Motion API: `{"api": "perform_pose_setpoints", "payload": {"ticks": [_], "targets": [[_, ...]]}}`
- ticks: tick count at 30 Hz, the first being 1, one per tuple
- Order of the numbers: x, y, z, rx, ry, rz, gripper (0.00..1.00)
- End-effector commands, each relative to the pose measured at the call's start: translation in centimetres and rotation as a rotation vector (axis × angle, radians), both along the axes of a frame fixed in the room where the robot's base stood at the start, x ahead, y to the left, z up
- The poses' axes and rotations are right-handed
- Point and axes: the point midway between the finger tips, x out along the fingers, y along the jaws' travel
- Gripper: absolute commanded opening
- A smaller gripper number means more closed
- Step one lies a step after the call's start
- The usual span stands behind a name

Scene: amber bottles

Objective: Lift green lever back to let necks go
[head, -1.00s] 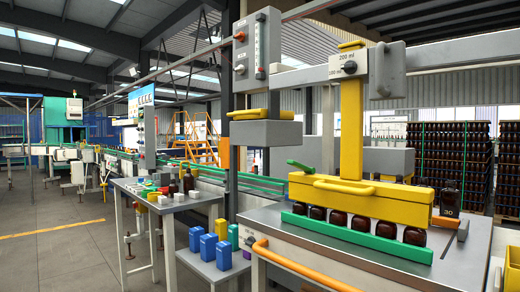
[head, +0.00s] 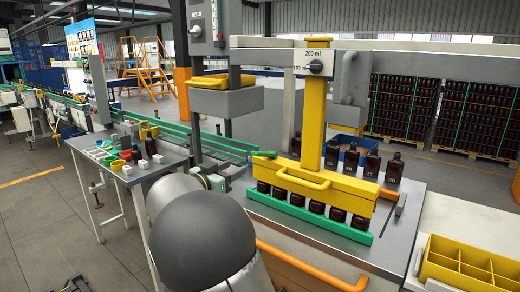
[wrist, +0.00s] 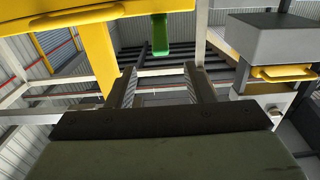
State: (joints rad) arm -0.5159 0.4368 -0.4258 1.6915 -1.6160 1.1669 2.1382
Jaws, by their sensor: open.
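The green lever (head: 264,154) sticks out at the left end of the yellow gripping head (head: 325,186), above a row of several amber bottles (head: 299,200) behind a green rail (head: 310,218). The bottles' necks are hidden inside the head. In the wrist view, the green lever (wrist: 160,33) hangs into the top of the picture beside the yellow head (wrist: 75,22). My gripper (wrist: 160,90) is open and empty, with its fingers on either side below the lever and apart from it. In the head view my arm hides most of my gripper.
A grey block with a yellow top (head: 226,98) hangs left of the yellow column (head: 337,110). Several loose amber bottles (head: 371,165) stand behind the head. An orange rail (head: 300,265) edges the table. A yellow divided crate (head: 470,262) is at lower right. A side table (head: 130,165) stands left.

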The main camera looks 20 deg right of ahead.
Motion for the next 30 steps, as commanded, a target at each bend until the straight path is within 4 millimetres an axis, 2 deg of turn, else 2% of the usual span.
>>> {"api": "perform_pose_setpoints", "payload": {"ticks": [1,12,18,24,30], "targets": [[0.5,-1.1,0.3,-0.001,0.003,-0.004,0.47],[4.3,-8.3,0.3,-0.001,0.005,-0.004,0.47],[6.0,-11.2,0.3,0.0,0.004,-0.002,0.47],[6.8,-12.6,0.1,0.0,0.004,-0.001,0.47],[6.9,-12.8,0.0,0.002,0.003,0.001,0.47]]}}
